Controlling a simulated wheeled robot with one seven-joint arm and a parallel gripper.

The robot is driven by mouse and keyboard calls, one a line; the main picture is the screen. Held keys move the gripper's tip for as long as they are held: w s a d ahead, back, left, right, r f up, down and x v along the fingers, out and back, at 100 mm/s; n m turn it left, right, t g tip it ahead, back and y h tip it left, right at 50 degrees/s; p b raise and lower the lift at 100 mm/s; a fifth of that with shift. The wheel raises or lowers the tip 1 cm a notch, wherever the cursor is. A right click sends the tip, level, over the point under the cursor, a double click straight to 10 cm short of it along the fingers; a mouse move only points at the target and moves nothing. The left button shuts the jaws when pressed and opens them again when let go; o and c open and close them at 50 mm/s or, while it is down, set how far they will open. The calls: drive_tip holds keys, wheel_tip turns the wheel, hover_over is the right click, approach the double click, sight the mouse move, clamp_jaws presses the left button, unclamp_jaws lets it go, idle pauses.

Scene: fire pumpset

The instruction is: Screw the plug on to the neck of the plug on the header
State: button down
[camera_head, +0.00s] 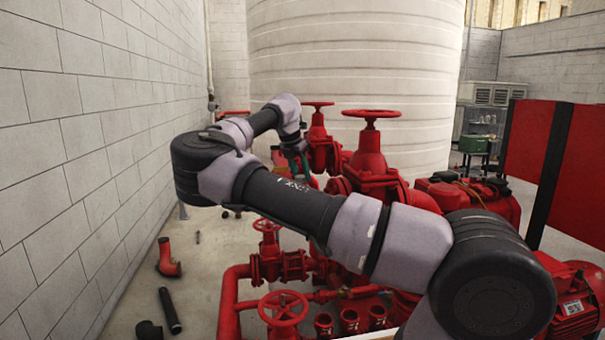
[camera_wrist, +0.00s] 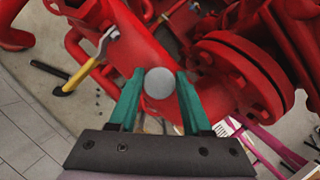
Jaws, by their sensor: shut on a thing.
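My gripper (camera_wrist: 160,88) has two teal fingers and is shut on a round grey plug (camera_wrist: 159,83), whose flat face shows between the fingertips in the wrist view. The plug lies in front of the large red header pipe (camera_wrist: 132,38). The neck is hidden behind the plug, so I cannot tell whether they touch or are engaged. In the head view my gripper (camera_head: 293,150) is small and partly covered by my arm, beside the red pipework, and the plug cannot be made out there.
A bolted red flange (camera_wrist: 243,72) is close on the right. In the head view, red valves (camera_head: 371,150) stand to the right, a white block wall (camera_head: 85,130) to the left. Loose pipe pieces (camera_head: 169,310) lie on the floor.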

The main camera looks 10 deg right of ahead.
drive_tip(key=shift+d, duration=0.1)
drive_tip(key=m+g+h, duration=0.1)
drive_tip(key=m, duration=0.2)
drive_tip(key=shift+d, duration=0.1)
drive_tip(key=shift+m+g, duration=0.3)
drive_tip(key=shift+m, duration=0.5)
drive_tip(key=shift+m+g, duration=0.4)
drive_tip(key=shift+m, duration=0.4)
drive_tip(key=m+g, duration=0.1)
drive_tip(key=m, duration=0.2)
